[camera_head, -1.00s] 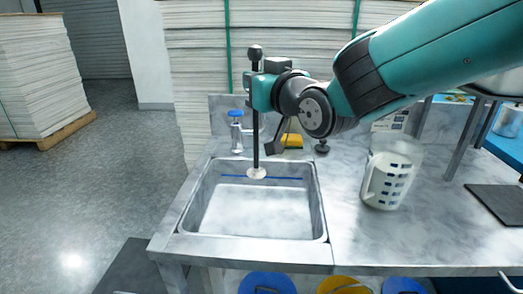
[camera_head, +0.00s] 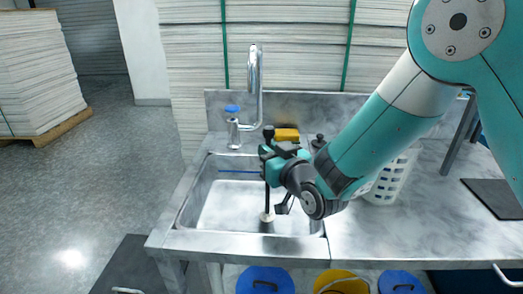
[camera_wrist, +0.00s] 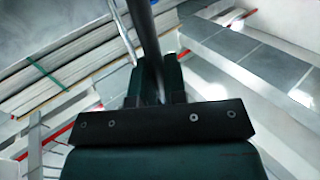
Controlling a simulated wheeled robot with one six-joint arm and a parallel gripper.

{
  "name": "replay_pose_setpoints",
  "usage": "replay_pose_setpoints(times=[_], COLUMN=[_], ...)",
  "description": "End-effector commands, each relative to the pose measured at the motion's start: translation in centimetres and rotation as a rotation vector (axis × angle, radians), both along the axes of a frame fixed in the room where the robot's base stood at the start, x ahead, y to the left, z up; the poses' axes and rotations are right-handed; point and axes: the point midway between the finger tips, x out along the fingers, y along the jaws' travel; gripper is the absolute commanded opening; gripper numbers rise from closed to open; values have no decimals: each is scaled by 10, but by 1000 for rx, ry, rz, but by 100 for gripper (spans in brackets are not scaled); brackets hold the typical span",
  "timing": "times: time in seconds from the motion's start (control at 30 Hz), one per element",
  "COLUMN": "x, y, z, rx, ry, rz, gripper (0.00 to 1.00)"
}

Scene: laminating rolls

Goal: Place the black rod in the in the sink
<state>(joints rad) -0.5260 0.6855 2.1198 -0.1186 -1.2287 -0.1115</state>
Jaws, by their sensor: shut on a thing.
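The black rod (camera_head: 267,186) has a round knob at the top and a pale disc at its lower end. It stands upright in my gripper (camera_head: 268,153), which is shut on its upper part. The sink (camera_head: 188,207) is a metal basin in the left part of the counter. The rod's lower end shows inside the basin's outline, near its front right; whether it touches the bottom I cannot tell. In the wrist view the dark rod (camera_wrist: 146,40) runs up between the fingers of my gripper (camera_wrist: 155,75).
A yellow sponge (camera_head: 287,134) lies at the back. Blue and yellow lids (camera_head: 265,281) show below the counter.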

Motion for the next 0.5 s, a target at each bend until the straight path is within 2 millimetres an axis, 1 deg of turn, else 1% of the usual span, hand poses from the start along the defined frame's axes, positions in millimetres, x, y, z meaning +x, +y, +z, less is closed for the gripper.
replay_pose_setpoints(times=[0.03, 0.1, 0.17, 0.2, 0.3, 0.5], x=[8, 19, 27, 26, 26, 26], y=[6, 13, 18, 17, 17, 17], z=[3, 3, 3, -4, -11, -11], rx=[-1, 0, -1, -4, -2, 0], ry=[-2, -2, -2, 4, 1, 0], rz=[1, 1, 1, 0, 0, 0], gripper=[0, 0, 0, 0, 0, 0])
